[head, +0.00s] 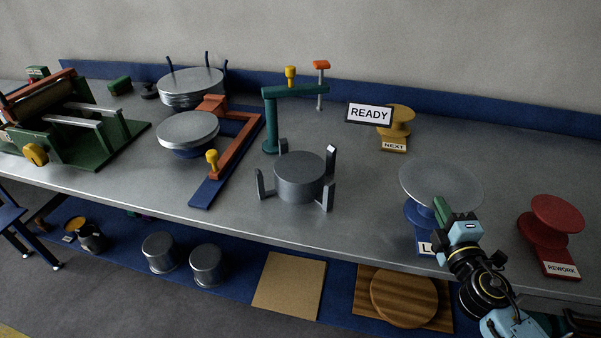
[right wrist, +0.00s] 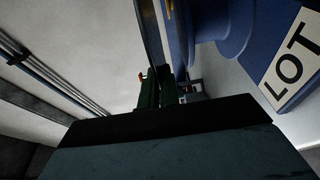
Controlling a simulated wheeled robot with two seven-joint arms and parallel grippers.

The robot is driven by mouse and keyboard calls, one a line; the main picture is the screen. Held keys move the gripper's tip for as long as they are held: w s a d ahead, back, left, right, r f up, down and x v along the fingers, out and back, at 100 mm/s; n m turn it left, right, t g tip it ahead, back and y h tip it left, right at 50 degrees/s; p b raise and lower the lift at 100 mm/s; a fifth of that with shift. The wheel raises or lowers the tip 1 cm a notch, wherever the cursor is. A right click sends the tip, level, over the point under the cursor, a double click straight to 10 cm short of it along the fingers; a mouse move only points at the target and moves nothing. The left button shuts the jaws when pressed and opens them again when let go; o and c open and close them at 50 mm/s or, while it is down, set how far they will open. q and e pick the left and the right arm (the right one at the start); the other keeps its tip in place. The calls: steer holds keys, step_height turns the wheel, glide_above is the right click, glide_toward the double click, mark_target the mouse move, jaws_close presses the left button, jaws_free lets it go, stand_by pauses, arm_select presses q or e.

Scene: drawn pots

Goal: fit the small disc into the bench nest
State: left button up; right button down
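A thin pale grey disc (head: 440,178) lies level over the blue stand (head: 421,218) with the LOT label. My right gripper (head: 441,207) is at the disc's front rim. In the right wrist view its dark fingers (right wrist: 158,88) are close together, and the disc's edge (right wrist: 152,35) runs in between them; they look shut on it. The blue stand (right wrist: 223,30) shows just beside the disc there. The bench nest seems to be the grey round block (head: 299,178) with upright prongs around it, at mid-bench; its top looks empty. My left gripper is not in view.
A red REWORK stand (head: 556,216) is to the right, a yellow NEXT stand (head: 397,118) behind. A teal arm post (head: 270,120) and READY sign (head: 370,113) stand behind the nest. Left are another disc (head: 187,127), an orange frame (head: 240,140), a disc stack (head: 190,82) and a roller machine (head: 60,120).

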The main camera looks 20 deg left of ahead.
steer(key=shift+s, duration=0.1)
stand_by(0.5)
steer(key=s+d+r+m+h+b, duration=0.1)
steer(key=s+d+r+h, duration=0.1)
steer(key=s, duration=0.4)
steer(key=s+d+r+m+h+b, duration=0.1)
steer(key=s+d+m+h, duration=0.1)
steer(key=s, duration=0.5)
steer(key=shift+s+d+r+m+t+h, duration=0.3)
steer(key=shift+d+r+t+h, duration=0.1)
steer(key=shift+h, duration=0.4)
